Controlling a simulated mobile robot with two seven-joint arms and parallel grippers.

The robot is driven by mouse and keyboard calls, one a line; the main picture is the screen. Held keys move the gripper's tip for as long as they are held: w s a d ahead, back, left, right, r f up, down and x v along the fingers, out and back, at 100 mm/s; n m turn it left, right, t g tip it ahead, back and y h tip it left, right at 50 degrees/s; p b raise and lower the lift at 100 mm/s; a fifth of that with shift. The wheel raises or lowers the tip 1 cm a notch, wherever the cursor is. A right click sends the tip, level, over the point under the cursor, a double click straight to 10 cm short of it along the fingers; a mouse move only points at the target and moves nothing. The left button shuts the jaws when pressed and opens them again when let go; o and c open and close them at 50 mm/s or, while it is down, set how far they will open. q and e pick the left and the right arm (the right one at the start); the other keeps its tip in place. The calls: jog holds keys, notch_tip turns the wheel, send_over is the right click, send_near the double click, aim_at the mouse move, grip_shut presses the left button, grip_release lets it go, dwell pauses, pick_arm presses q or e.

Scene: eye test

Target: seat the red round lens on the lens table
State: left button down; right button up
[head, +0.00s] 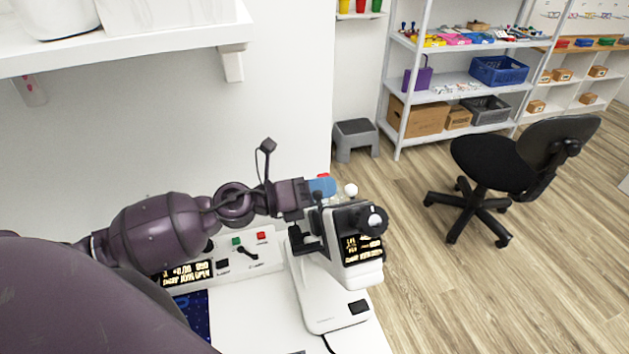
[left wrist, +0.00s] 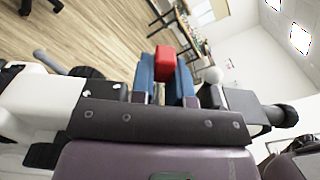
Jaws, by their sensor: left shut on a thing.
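My left gripper (head: 322,187) comes in from the left with blue fingers, beside the upper part of a white and black lens-measuring device (head: 328,300). The gripper is shut on the red lens (left wrist: 166,62), which sits between the blue fingertips in the left wrist view. From this side the lens looks block-like, and its round outline does not show. In the head view only a small red edge (head: 323,176) of it shows above the fingers. I cannot make out the lens table or whether the lens touches it; the gripper and device head cover that area. My right gripper is not in view.
The device has a black knob (head: 373,220), a lit display and a white ball knob (head: 351,190) close to my fingers. A control panel (head: 250,248) stands behind it on the white table. A wall shelf (head: 120,50) hangs above left. An office chair (head: 515,165) stands right.

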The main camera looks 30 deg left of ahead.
aim_at(325, 204)
pick_arm(q)
jog(key=shift+s+d+f+b, duration=0.15)
jog(key=shift+s+d+f, duration=0.1)
jog(key=shift+f, duration=0.2)
jog(key=shift+s+d+f+b, duration=0.1)
jog(key=shift+s+d+f, duration=0.15)
jog(key=shift+f, duration=0.25)
jog(key=shift+s+d+f+b, duration=0.15)
jog(key=shift+s+d+f, duration=0.1)
jog(key=shift+f, duration=0.2)
jog(key=shift+s+d+f, duration=0.15)
jog(key=shift+f, duration=0.1)
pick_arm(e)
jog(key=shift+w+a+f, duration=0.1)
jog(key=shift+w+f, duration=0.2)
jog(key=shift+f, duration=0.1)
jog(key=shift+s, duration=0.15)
pick_arm(q)
jog(key=shift+f, duration=0.1)
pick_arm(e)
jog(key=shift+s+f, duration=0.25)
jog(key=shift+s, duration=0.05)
pick_arm(q)
jog(key=shift+s, duration=0.1)
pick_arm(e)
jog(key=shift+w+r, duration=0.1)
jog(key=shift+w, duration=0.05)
